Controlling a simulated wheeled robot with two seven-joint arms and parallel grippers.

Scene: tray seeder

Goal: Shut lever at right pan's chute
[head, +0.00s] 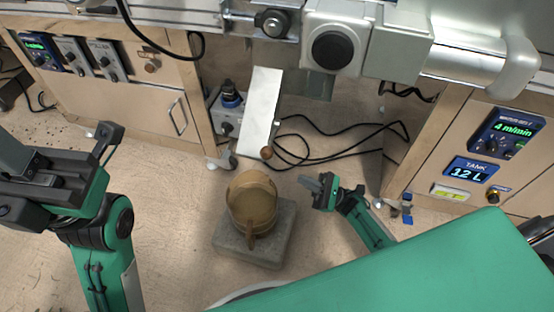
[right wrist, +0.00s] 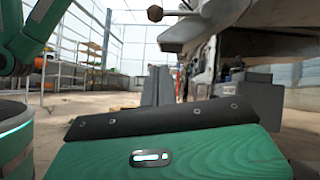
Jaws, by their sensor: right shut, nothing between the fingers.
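A pale metal chute (head: 262,105) slopes down in the middle of the head view. A small brown ball knob (head: 267,152) shows at its lower end, and a ball knob on a rod (right wrist: 155,13) shows at the top of the right wrist view. A tan pail (head: 252,198) stands below the chute on a grey block. My right gripper (head: 326,190) is shut and empty, right of the pail and below and right of the knob, apart from both. My left gripper (head: 58,165) is at the far left, away from the chute; its jaw state is unclear.
A wooden cabinet (head: 130,100) stands at left and a panel with lit displays (head: 492,135) at right. Black cables (head: 340,130) lie on the floor behind my right gripper. A metal rail with a motor housing (head: 336,45) crosses above. Open floor lies left of the pail.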

